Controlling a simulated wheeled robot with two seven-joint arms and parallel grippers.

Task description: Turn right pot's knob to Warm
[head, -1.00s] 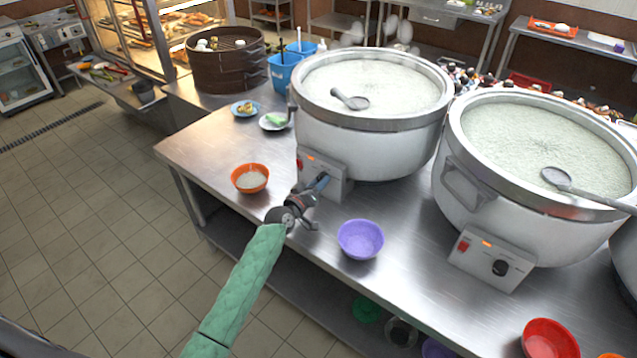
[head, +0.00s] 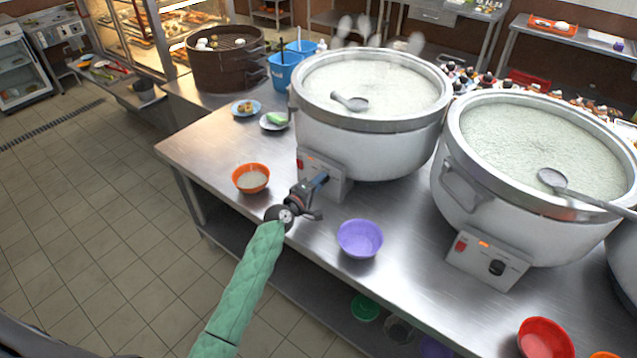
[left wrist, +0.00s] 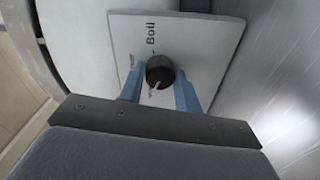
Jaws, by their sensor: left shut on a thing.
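Two large white stockpots of congee show whole in the head view: a left pot (head: 365,145) and a right pot (head: 480,205). The right pot's control panel (head: 465,259) has a black knob (head: 497,267) with no gripper near it. My left gripper (head: 319,180) is at the left pot's control panel (head: 336,190). In the left wrist view its blue fingers are shut on that panel's dark round knob (left wrist: 160,72), one on each side. The knob's white mark points toward the gripper. "Boil" is printed beside the knob; other lettering is hidden or unreadable.
An orange bowl (head: 251,178) and a purple bowl (head: 360,239) stand on either side of my left gripper. A red bowl (head: 545,338) is at the front right. A third pot is cut off at the right edge. Bare steel counter lies between the bowls.

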